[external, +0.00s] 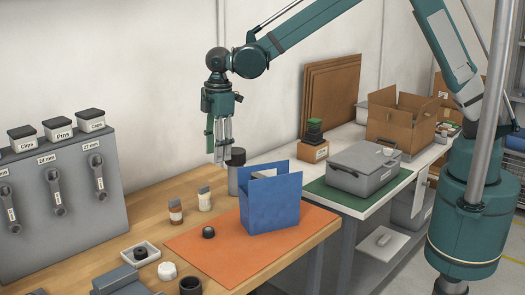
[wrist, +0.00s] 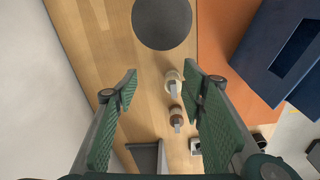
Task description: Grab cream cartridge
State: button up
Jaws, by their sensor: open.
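The cream cartridge (external: 204,199), pale with a grey top, stands upright on the wooden bench left of the orange mat. It also shows in the wrist view (wrist: 172,78), between my fingers in the picture and close to the right one. A similar brown cartridge (external: 175,212) stands beside it, nearer the external camera; the wrist view shows it too (wrist: 177,117). My gripper (external: 222,158) is open and empty, pointing down above the bench. Its two green fingers also show in the wrist view (wrist: 160,84). The cartridges are well below the fingertips.
A dark-topped grey cylinder (external: 236,173) stands behind the cream cartridge. A blue open bin (external: 270,212) stands on the orange mat (external: 205,246), with a small black knob (external: 208,232) nearby. A grey tool panel (external: 60,195) stands at left. Bare wood surrounds the cartridges.

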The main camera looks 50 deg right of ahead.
aim_at(203, 187)
jog(key=shift+n+g+h, duration=0.3)
jog(key=shift+n, duration=0.6)
jog(key=a+f, duration=0.2)
jog(key=s+a+f, duration=0.1)
jog(key=a+f, duration=0.4)
jog(key=shift+s+a+f, duration=0.2)
jog(key=shift+s+a, duration=0.05)
jog(key=shift+a, duration=0.05)
jog(key=shift+f, duration=1.25)
jog(key=shift+f, duration=2.6)
jog(key=c, duration=1)
